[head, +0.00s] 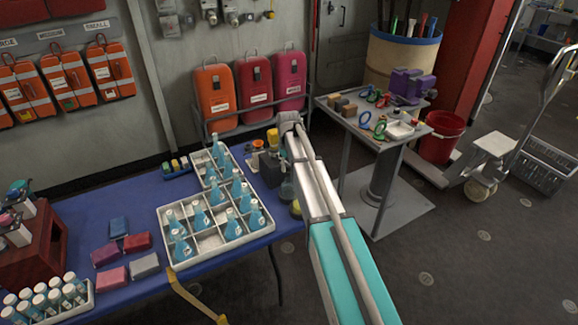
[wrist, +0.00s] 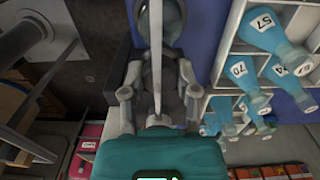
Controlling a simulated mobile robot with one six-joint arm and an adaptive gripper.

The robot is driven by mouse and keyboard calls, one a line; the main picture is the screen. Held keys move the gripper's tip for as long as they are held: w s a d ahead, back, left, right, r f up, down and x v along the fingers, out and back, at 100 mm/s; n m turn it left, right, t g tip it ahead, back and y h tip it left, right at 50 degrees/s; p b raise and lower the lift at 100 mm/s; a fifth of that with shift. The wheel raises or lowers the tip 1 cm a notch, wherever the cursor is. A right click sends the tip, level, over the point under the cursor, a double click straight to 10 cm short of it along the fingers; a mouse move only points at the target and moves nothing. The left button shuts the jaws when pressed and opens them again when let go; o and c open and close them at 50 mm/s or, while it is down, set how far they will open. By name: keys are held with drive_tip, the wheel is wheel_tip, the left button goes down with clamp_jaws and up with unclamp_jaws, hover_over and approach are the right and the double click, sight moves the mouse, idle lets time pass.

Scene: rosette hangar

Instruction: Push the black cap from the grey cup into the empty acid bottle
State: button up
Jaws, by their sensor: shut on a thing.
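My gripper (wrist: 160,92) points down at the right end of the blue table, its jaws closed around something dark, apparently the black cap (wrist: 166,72). The cap is mostly hidden by the fingers and a pale rod. Directly past the fingertips in the wrist view is the rounded, see-through body of the empty acid bottle (wrist: 170,22). In the head view the clear bottle (head: 287,190) stands low beside my arm, partly covered by it. I cannot tell whether the cap touches its neck. I cannot pick out the grey cup for certain.
A white divided tray (head: 210,243) of blue numbered flasks stands close on the left; it also shows in the wrist view (wrist: 222,75). A dark box (head: 270,170) and small yellow and orange items crowd the gripper. A grey side table (head: 350,122) stands at the right.

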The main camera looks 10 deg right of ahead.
sight(289, 176)
drive_tip(key=shift+f, duration=0.4)
drive_tip(key=shift+f+b, duration=0.55)
drive_tip(key=shift+b, duration=0.25)
idle(0.7)
drive_tip(key=shift+f+b, duration=0.35)
drive_tip(key=shift+f, duration=0.05)
drive_tip(key=shift+f+b, duration=0.55)
drive_tip(key=shift+b, duration=0.05)
idle(0.4)
idle(0.4)
drive_tip(key=o, duration=0.8)
drive_tip(key=shift+o, duration=0.2)
drive_tip(key=shift+o, duration=1.4)
